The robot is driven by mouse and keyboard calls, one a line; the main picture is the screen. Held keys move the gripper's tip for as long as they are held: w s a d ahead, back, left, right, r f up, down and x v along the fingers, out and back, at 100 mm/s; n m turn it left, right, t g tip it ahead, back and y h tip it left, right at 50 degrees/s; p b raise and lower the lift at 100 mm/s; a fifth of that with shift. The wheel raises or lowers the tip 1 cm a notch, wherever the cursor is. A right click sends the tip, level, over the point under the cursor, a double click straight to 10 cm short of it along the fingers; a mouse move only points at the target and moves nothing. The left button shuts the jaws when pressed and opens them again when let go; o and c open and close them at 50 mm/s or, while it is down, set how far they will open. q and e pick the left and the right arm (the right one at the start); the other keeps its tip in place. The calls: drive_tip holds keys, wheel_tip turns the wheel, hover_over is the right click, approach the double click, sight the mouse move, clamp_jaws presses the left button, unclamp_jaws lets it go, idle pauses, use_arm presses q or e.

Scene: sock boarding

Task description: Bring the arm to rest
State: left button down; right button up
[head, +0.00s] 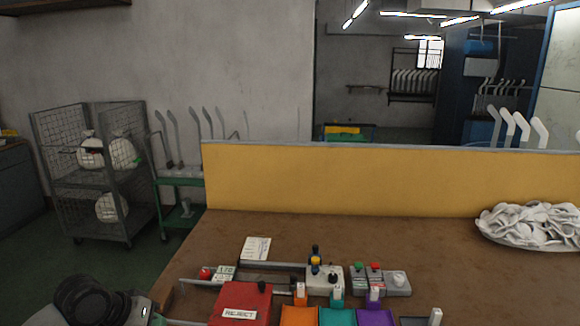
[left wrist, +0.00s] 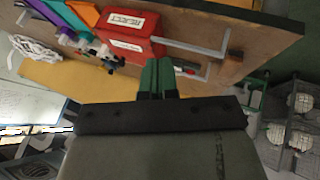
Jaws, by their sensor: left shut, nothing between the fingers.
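My left arm shows at the bottom left of the head view, beside the table's left edge. Its dark wrist joint is in sight, but the gripper is mostly cut off by the frame's bottom edge. In the left wrist view, my left gripper (left wrist: 157,76) has its two green fingers together, with nothing between them. That view is turned over, with the table edge and the red REJECT box (left wrist: 132,30) beyond the fingers. The fingers look apart from the box. My right gripper is in neither view.
The brown table (head: 330,232) carries the red REJECT box (head: 240,304), orange, teal and purple bins (head: 338,316), a button box (head: 325,279) and a pile of white socks (head: 535,222). A yellow panel (head: 380,180) stands behind. A wire cart (head: 95,170) is on the left floor.

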use_arm(q)
drive_tip(key=s+d+f+m+y, duration=0.1)
drive_tip(key=s+d+f+m, duration=0.2)
drive_tip(key=s+d+f, duration=0.75)
drive_tip(key=s+a+f+n+g+y, duration=0.1)
drive_tip(key=s+a+y, duration=0.1)
drive_tip(key=s, duration=0.7)
drive_tip(key=s+a+f+n+g+y, duration=0.1)
drive_tip(key=s+a+f+y, duration=0.1)
drive_tip(key=s, duration=0.6)
wheel_tip(320, 180, down, 26)
drive_tip(key=g, duration=0.1)
drive_tip(key=s+a+f+m+g, duration=0.1)
drive_tip(key=s+a+f, duration=0.2)
drive_tip(key=s+f, duration=1.3)
drive_tip(key=shift+s, duration=0.35)
